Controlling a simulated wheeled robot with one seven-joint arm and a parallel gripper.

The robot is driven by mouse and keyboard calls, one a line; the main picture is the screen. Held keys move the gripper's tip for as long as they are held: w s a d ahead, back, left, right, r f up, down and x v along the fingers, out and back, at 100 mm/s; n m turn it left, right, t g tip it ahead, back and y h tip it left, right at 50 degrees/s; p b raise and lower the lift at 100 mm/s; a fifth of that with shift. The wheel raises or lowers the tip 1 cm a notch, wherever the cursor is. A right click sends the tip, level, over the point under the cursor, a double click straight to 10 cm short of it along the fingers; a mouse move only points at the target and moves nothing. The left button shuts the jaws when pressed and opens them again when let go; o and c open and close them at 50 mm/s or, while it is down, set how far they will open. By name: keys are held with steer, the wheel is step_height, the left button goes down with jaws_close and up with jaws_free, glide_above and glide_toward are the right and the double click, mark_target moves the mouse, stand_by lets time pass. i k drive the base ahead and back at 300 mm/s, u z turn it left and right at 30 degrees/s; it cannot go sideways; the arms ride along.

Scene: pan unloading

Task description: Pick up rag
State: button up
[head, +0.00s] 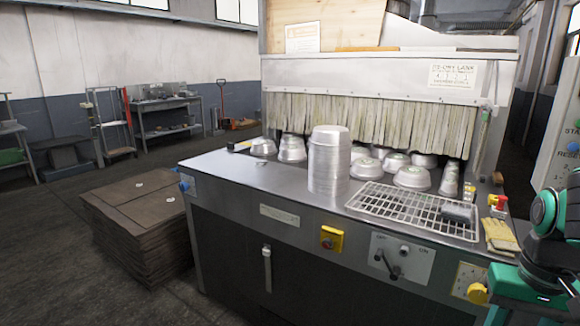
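A small dark grey folded cloth, which looks like the rag (458,212), lies on the right end of a wire rack (395,207) on the machine's steel top. It is small in view, so its folds are hard to make out. Part of my teal and black arm shows at the right edge, to the right of the rag and apart from it. My gripper's fingers are not in view.
A tall stack of metal pans (329,160) stands left of the rack. Several upturned pans (412,177) sit behind it, before a strip curtain (370,120). Yellow gloves (500,236) lie right of the rack. Brown stacked sheets (140,225) stand on the floor at left.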

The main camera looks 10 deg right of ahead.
mark_target(452, 213)
steer(key=z, duration=0.1)
steer(key=i, duration=1.4)
steer(key=u, duration=0.05)
steer(key=k, duration=0.5)
steer(key=z, duration=2.05)
steer(key=k, duration=0.75)
steer(key=u, duration=0.8)
